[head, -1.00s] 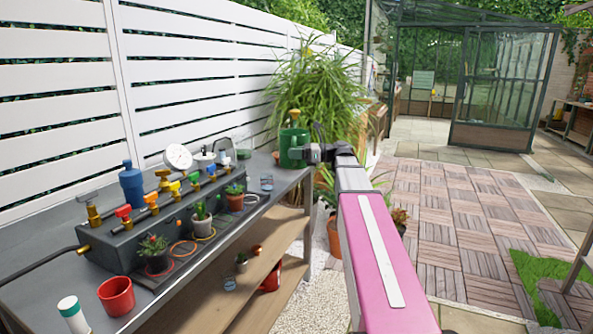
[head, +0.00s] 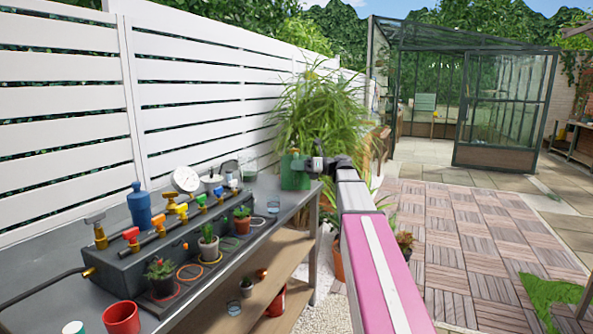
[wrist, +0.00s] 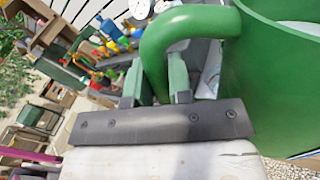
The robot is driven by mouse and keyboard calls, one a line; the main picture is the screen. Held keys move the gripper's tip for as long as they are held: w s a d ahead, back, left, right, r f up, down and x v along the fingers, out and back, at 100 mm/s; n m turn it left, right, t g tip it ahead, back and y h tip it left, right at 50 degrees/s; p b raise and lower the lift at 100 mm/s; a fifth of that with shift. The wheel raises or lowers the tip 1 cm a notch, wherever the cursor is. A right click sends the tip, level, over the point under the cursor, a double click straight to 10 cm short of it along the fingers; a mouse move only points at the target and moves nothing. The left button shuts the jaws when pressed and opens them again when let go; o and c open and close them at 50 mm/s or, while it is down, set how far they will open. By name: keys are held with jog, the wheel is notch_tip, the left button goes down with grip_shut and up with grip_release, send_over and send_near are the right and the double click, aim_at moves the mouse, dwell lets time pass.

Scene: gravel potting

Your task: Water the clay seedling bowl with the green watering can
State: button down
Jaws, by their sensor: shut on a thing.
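The green watering can (head: 294,174) is at the far end of the grey bench in the head view; I cannot tell whether its base touches the bench top. My gripper (head: 319,165) is at the can's right side. In the wrist view my gripper (wrist: 156,86) is shut on the can's thick green handle (wrist: 185,20), and the can's round body (wrist: 270,85) fills the right side. The can's spout is not clear in either view. I cannot make out a clay seedling bowl for certain; several small potted plants stand on the bench, one in a terracotta-coloured pot (head: 242,225).
A grey manifold box (head: 130,265) with coloured valves and a gauge (head: 186,179) takes up the bench's middle. A red pot (head: 121,318) is near the front. A white slatted fence (head: 200,110) runs behind. Wooden paving (head: 450,225) to the right is open.

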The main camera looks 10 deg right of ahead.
aim_at(297, 154)
jog(key=shift+w+d+r+m, duration=0.1)
jog(key=shift+w+r+m, duration=0.25)
jog(key=shift+r+m, duration=0.25)
jog(key=shift+w+a+r+m, duration=0.1)
jog(key=shift+w+r+m, duration=0.25)
jog(key=shift+r, duration=0.45)
jog(key=shift+w+d+r+m, duration=0.1)
jog(key=shift+w+r+m, duration=0.2)
jog(key=shift+r+m, duration=0.35)
dwell(6.0)
